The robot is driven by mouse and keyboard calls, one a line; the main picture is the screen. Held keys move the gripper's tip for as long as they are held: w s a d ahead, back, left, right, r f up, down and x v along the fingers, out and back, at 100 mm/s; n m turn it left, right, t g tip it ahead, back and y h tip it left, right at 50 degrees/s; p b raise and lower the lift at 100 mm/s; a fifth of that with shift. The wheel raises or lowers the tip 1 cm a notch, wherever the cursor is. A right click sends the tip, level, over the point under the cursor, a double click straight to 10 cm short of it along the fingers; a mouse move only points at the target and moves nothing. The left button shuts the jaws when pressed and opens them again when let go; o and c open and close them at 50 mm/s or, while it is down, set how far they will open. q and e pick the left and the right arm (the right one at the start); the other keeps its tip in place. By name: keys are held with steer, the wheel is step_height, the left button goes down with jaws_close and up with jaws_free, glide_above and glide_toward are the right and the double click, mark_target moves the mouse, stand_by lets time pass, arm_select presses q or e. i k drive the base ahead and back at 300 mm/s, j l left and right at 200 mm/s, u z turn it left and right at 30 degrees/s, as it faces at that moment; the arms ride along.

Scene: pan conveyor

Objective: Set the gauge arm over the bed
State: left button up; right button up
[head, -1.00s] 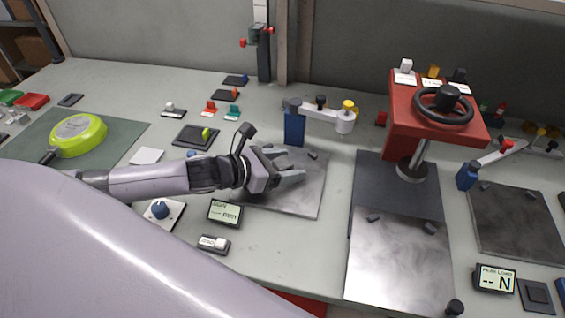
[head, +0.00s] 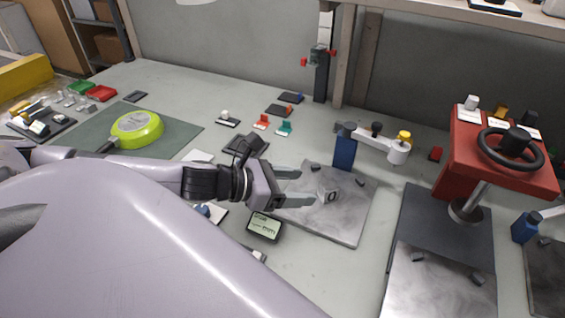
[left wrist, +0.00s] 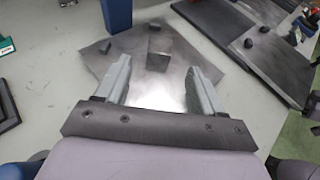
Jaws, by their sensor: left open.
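The gauge arm is a pale bar (head: 376,139) on a blue post (head: 344,152) at the bed's far edge. It points right, and its yellow-capped tip (head: 403,138) is off the bed, past the far right corner. The bed is a grey metal plate (head: 345,225), also in the left wrist view (left wrist: 105,45). A small grey block (head: 327,196) stands on it. My left gripper (head: 306,187) is open and empty over the bed's left part, its fingers pointing at the block. In the left wrist view the block (left wrist: 158,62) shows between the fingertips (left wrist: 158,72). My right gripper is not in view.
A gauge display (head: 264,226) stands near the bed's near left corner. A red press with a black handwheel (head: 510,148) stands to the right beside dark and grey plates (head: 440,225).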

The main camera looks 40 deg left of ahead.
mark_target(398, 154)
steer(key=k+j, duration=0.75)
steer(key=k, duration=0.1)
